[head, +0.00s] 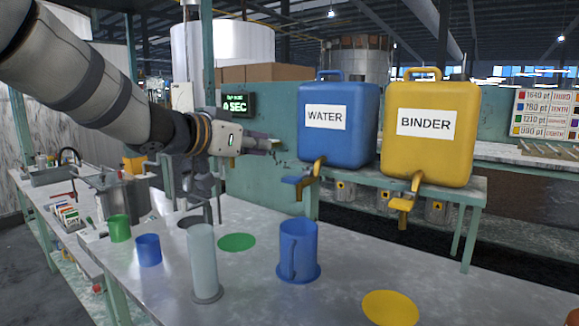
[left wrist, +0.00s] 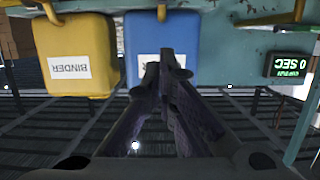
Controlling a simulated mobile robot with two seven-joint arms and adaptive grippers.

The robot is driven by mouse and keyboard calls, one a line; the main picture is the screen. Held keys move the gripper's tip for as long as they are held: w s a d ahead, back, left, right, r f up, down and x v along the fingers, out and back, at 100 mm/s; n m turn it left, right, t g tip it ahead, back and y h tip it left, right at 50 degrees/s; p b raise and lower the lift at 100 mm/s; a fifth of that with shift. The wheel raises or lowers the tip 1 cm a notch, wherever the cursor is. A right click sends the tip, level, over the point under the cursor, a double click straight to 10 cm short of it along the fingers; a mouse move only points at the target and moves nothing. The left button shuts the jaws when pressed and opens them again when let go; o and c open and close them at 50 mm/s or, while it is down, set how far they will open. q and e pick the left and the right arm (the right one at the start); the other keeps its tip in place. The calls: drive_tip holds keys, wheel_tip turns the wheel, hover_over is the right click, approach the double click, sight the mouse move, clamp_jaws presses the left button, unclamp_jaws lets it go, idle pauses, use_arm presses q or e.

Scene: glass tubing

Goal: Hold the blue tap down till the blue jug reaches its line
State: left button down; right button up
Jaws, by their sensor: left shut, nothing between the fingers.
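The blue tap (head: 299,182) sticks out below the front of the blue WATER tank (head: 341,135). The blue jug (head: 298,250) stands upright on a blue disc on the bench, below the tap. I cannot make out its line or any liquid in it. My left gripper (head: 273,146) is shut and empty, left of the WATER tank and above the tap, apart from both. In the left wrist view, which is upside down, its closed fingers (left wrist: 165,62) show in front of the blue tank (left wrist: 162,45). My right gripper is not in view.
The yellow BINDER tank (head: 430,150) with its yellow tap (head: 402,203) stands to the right. A pale cylinder (head: 204,265), a small blue cup (head: 148,250) and a green cup (head: 119,228) stand on the bench (head: 245,295). A display (head: 236,105) reads 0 SEC.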

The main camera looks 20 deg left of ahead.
use_arm(q)
hover_over(289, 180)
wheel_tip(289, 180, down, 3)
wheel_tip(289, 180, down, 2)
drive_tip(key=shift+f, duration=0.7)
drive_tip(key=shift+f, duration=0.1)
